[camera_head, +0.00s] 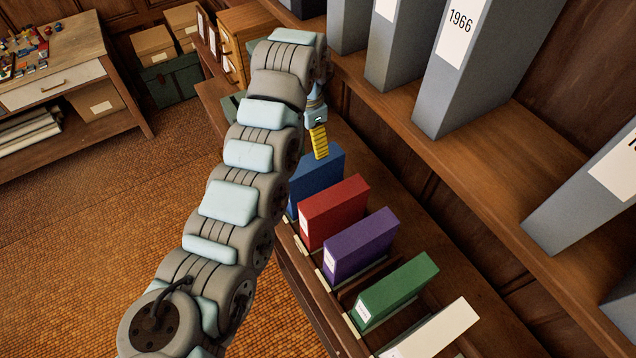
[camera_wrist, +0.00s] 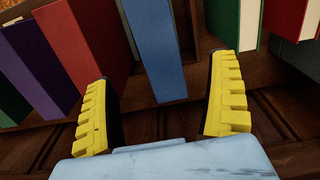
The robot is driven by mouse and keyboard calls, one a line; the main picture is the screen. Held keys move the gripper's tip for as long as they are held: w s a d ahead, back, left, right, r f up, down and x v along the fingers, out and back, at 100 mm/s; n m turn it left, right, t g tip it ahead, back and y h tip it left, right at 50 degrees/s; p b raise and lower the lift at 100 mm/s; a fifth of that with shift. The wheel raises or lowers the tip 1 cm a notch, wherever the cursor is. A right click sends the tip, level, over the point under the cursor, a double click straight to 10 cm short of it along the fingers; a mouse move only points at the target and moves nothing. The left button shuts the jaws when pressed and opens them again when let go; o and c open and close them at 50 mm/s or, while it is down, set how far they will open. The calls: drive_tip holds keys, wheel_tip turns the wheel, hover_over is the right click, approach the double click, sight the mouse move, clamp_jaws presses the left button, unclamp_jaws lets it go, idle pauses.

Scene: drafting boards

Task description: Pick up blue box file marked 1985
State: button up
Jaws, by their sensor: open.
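A blue box file (camera_head: 318,178) stands on the lower shelf, at the far end of a row of coloured files and partly hidden by my arm. In the wrist view the blue file (camera_wrist: 156,50) stands ahead of my gripper (camera_wrist: 163,100), its near end between the two fingers as seen. My gripper is open, with a yellow ridged finger on each side and nothing held. In the head view one yellow finger of my gripper (camera_head: 319,142) shows just above the blue file. No 1985 marking can be read on the blue file in either view.
A red file (camera_head: 333,210), a purple file (camera_head: 360,245), a green file (camera_head: 398,290) and a white file (camera_head: 435,330) stand nearer in the row. Grey files, one marked 1966 (camera_head: 455,75), stand on the upper shelf (camera_head: 470,150). In the wrist view another green file (camera_wrist: 235,22) stands right of the blue one.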

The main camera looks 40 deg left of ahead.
sight(310, 162)
wheel_tip(310, 162, down, 6)
drive_tip(key=shift+d+r+p, duration=0.1)
drive_tip(key=shift+d+p, duration=0.05)
drive_tip(key=shift+p, duration=0.25)
drive_tip(key=shift+w+d+f+p, duration=0.15)
drive_tip(key=shift+f+p, duration=0.25)
drive_tip(key=shift+f, duration=1.15)
drive_tip(key=shift+w+a+f+p, duration=0.1)
drive_tip(key=shift+f+p, duration=0.3)
drive_tip(key=shift+f, duration=1.1)
drive_tip(key=c, duration=1.3)
drive_tip(key=shift+c, duration=0.2)
drive_tip(key=shift+r, duration=0.15)
